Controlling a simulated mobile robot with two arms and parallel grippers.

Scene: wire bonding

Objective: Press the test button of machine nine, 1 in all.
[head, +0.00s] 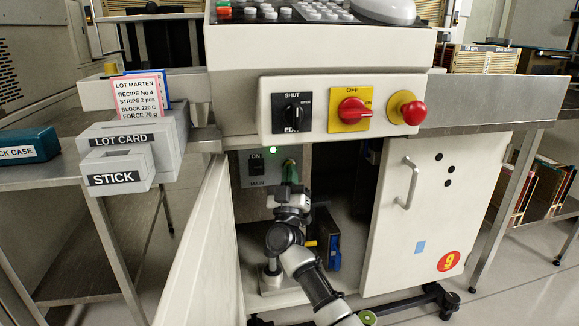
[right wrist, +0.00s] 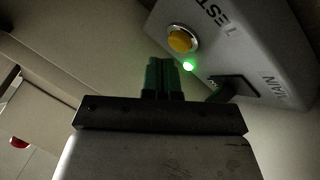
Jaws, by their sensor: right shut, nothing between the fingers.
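The grey control box (head: 256,183) sits inside the open cabinet of the machine, whose door bears a red disc with a 9 (head: 448,261). In the right wrist view a yellow button (right wrist: 181,41) with a silver ring sits on the box beside the word TEST. In the head view this button is hidden, apparently behind my right gripper. My right gripper (head: 290,172) has its green fingers shut and empty. In the right wrist view the fingertips (right wrist: 164,62) lie just below and left of the button in the picture; contact cannot be told. My left gripper is out of view.
A lit green lamp (right wrist: 188,66) and a black MAIN switch (head: 257,163) are close to the button. Open cabinet doors (head: 405,220) flank my arm. Above are a black knob (head: 293,112), a red rotary switch (head: 352,110) and a red mushroom button (head: 413,112).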

